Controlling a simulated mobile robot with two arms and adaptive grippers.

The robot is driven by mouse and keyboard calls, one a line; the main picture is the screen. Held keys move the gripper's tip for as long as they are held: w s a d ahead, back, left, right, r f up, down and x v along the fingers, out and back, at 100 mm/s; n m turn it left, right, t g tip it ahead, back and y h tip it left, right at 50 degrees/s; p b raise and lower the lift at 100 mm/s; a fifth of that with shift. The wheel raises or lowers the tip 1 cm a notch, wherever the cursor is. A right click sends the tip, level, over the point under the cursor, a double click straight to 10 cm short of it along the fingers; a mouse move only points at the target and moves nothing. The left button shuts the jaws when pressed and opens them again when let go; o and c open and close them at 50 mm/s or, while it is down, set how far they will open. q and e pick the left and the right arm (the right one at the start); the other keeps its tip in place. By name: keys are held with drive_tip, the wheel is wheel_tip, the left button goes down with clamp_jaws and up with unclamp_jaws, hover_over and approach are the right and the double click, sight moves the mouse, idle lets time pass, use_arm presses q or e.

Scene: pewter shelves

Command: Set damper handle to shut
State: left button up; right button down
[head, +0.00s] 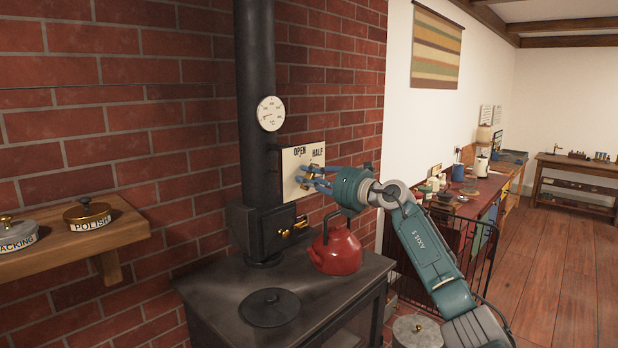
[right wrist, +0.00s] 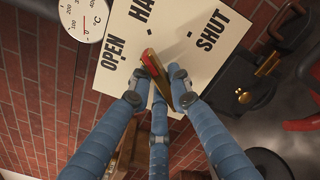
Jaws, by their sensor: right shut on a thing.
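The damper plate (head: 290,182) is a cream board beside the black stovepipe, with OPEN and HALF readable in the head view. In the right wrist view the plate (right wrist: 190,22) shows OPEN, HALF partly cut off, and SHUT. The brass damper handle (right wrist: 155,65) has a red mark and lies in front of the plate; the fingers hide part of it, so its exact setting is hard to tell. My right gripper (head: 318,180), with blue fingers, is shut on the handle; its fingers also show in the right wrist view (right wrist: 160,98). My left gripper is out of view.
A red kettle (head: 337,250) stands on the black stove (head: 215,290) just below my right gripper. A round dial (head: 270,113) is on the stovepipe (head: 255,60). A brass-knobbed black box (head: 268,232) sits at the pipe's foot. A wooden shelf (head: 120,243) is at left.

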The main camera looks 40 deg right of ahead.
drive_tip(key=m+p, duration=0.3)
drive_tip(key=shift+d+r, duration=0.15)
drive_tip(key=m+p, duration=0.4)
drive_tip(key=shift+d+m+p, duration=0.15)
drive_tip(key=shift+m+p, duration=0.15)
drive_tip(key=shift+d+f+m+p, duration=0.1)
drive_tip(key=shift+f+m+p, duration=0.1)
drive_tip(key=shift+m+p, duration=0.55)
drive_tip(key=shift+f+m+p, duration=0.2)
drive_tip(key=shift+m+p, duration=0.4)
drive_tip(key=shift+m, duration=0.25)
drive_tip(key=c, duration=1.6)
unclamp_jaws()
